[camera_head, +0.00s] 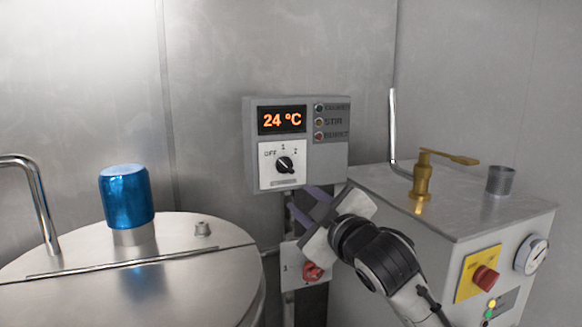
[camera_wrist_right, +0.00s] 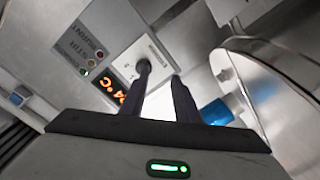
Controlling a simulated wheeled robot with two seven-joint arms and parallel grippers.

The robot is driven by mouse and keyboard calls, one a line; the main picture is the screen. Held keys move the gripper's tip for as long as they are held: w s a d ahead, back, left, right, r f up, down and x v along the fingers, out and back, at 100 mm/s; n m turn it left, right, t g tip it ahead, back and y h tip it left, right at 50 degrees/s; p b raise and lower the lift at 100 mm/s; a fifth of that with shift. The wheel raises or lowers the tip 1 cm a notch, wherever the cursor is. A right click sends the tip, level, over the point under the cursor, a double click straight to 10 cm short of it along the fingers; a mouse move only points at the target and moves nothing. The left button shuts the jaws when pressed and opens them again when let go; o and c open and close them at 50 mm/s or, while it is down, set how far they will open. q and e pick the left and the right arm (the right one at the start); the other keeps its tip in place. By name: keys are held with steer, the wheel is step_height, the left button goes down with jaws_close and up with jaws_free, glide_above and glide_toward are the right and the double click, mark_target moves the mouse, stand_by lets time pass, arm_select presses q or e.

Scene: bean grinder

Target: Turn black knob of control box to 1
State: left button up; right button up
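The grey control box (camera_head: 330,155) hangs in the middle of the head view, its display reading 24 °C. Its black knob (camera_head: 285,165) sits on a white plate marked OFF, 1 and 2; its exact setting is too small to tell. My right gripper (camera_head: 296,197) is open, just below the box, its fingers pointing up toward the plate. In the right wrist view the right gripper (camera_wrist_right: 160,76) shows its two fingers apart with nothing between them. The black knob (camera_wrist_right: 143,65) appears at the tip of one finger there; contact cannot be told. My left gripper is not in view.
A steel vessel with a blue cap (camera_head: 126,195) stands at left. A lower panel with a red knob (camera_head: 312,272) is beside my right wrist. At right a steel cabinet (camera_head: 460,205) carries a brass valve (camera_head: 423,180) and a gauge.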

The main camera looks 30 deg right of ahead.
mark_target(288, 168)
steer(key=shift+h, duration=0.4)
steer(key=w+d+r, duration=0.1)
steer(key=w, duration=0.2)
steer(key=w+d+r+p, duration=0.1)
steer(key=w, duration=0.2)
steer(key=w+d+r, duration=0.1)
steer(key=w, duration=0.2)
steer(key=shift+r+p, duration=0.3)
steer(key=shift+p, duration=0.05)
steer(key=shift+w+d, duration=0.1)
steer(key=shift+w, duration=0.3)
jaws_close()
